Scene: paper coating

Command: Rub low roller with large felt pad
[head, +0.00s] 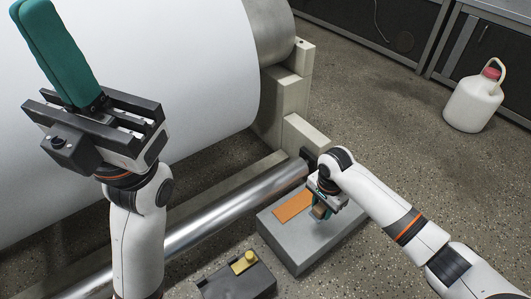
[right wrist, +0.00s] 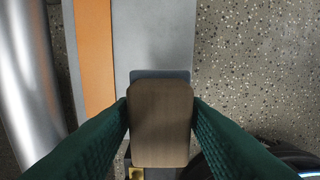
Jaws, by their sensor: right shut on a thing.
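The low roller (head: 235,205) is a shiny metal cylinder running diagonally below the big white roll; it also shows at the left edge of the right wrist view (right wrist: 28,75). My right gripper (head: 321,205) is over the grey block, right of the low roller and apart from it. Its green fingers are shut on a brown block with a blue-grey edge beyond it, apparently the large felt pad (right wrist: 160,122). Whether the pad touches the grey block is unclear. My left gripper (head: 60,50) is raised in front of the white roll, green fingers together, with nothing seen between them.
The grey block (head: 300,251) carries an orange strip (head: 294,206) beside the low roller. A dark box with a yellow piece (head: 243,262) stands in front. The white roll (head: 190,60) fills the upper left. A white jug (head: 473,101) stands on open floor at right.

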